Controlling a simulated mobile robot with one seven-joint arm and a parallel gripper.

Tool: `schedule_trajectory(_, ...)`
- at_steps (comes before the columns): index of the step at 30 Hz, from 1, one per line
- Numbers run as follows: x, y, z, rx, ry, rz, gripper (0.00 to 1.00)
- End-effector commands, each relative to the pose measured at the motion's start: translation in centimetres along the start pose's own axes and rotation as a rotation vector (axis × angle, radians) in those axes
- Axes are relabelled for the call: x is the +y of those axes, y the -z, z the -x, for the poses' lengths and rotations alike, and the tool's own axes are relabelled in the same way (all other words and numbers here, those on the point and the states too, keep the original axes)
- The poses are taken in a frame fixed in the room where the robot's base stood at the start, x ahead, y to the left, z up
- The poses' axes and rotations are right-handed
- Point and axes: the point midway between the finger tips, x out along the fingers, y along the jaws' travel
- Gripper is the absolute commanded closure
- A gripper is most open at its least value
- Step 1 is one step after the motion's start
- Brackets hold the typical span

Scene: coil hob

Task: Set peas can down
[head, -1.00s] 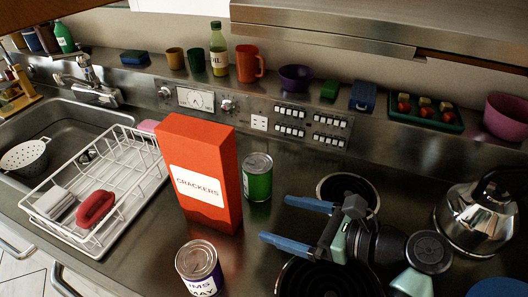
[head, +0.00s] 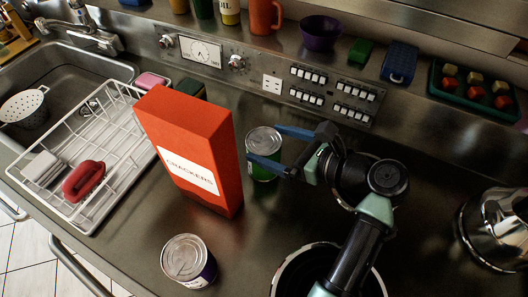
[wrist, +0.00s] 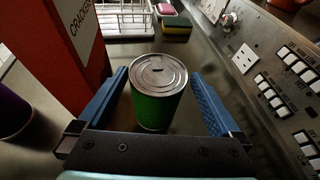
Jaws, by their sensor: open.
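The green can (head: 263,154), which I take to be the peas can, stands upright on the steel counter, right of the red crackers box. Its label wording cannot be read. My gripper (head: 281,150) is open, with its blue fingers on either side of the can. In the wrist view the green can (wrist: 158,98) stands between the two spread fingers, with a visible gap on each side. My gripper (wrist: 162,105) does not appear to touch it. Part of the can is hidden behind a finger in the head view.
The tall crackers box (head: 190,150) stands close left of the can. A purple-labelled can (head: 188,262) stands at the front. A dish rack (head: 85,155) is at the left, and the switch panel wall (head: 330,90) is behind.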

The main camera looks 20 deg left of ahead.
Motion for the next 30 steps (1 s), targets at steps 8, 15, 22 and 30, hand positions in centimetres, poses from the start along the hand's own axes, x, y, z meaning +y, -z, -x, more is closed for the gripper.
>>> schedule_trajectory(8,0.3,0.4,-3.1,0.001,-0.003,0.000,0.00)
schedule_trajectory(15,0.3,0.5,-5.5,0.001,0.000,0.000,0.00)
schedule_trajectory(22,0.3,0.5,-5.5,0.001,0.001,0.000,0.02)
schedule_trajectory(30,0.2,0.5,-5.5,0.000,0.001,0.000,0.50)
